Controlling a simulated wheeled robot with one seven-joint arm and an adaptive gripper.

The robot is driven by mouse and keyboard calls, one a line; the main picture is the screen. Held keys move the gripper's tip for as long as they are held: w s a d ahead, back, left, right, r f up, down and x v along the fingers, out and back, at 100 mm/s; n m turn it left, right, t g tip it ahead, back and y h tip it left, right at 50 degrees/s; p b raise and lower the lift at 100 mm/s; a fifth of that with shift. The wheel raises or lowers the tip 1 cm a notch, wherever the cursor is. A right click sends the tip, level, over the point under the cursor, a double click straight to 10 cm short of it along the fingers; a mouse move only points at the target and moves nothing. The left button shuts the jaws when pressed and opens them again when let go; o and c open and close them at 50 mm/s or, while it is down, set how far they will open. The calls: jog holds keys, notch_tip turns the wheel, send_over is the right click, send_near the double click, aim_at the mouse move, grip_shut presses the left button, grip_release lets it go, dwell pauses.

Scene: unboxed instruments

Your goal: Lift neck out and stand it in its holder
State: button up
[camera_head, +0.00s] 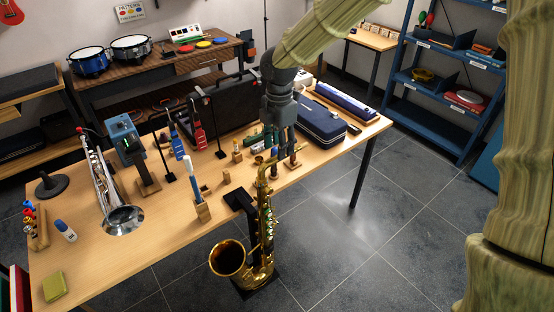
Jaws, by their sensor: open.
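A brass saxophone (268,236) stands upright on a dark stand in front of the table, its bell facing left. A curved gold piece that looks like its neck (262,171) shows at its top, by the table's front edge. My gripper (282,153) points down over the table edge, close above and to the right of this piece; its fingers are apart. I cannot tell whether they touch anything. Small wooden blocks and holders (227,177) stand left of my gripper. I cannot tell which one is the neck's holder.
The wooden table (165,240) also holds a trumpet (101,190), a meter on a stand (125,140), a blue swab in a block (197,187), an open dark case (222,107) and a blue case (323,118). Blue shelves (440,85) stand behind right. The floor right of the table is clear.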

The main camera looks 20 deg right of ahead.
aim_at(278, 161)
jog(key=shift+a+f, duration=0.15)
jog(key=shift+f, duration=0.25)
jog(key=shift+f+p, duration=0.2)
jog(key=shift+p, duration=0.1)
jog(key=shift+s+f+p, duration=0.15)
jog(key=shift+f+p, duration=0.35)
jog(key=shift+f, duration=0.7)
jog(key=shift+s+f+p, duration=0.15)
jog(key=shift+f+p, duration=0.35)
jog(key=shift+f, duration=0.65)
jog(key=shift+a, duration=0.1)
grip_shut()
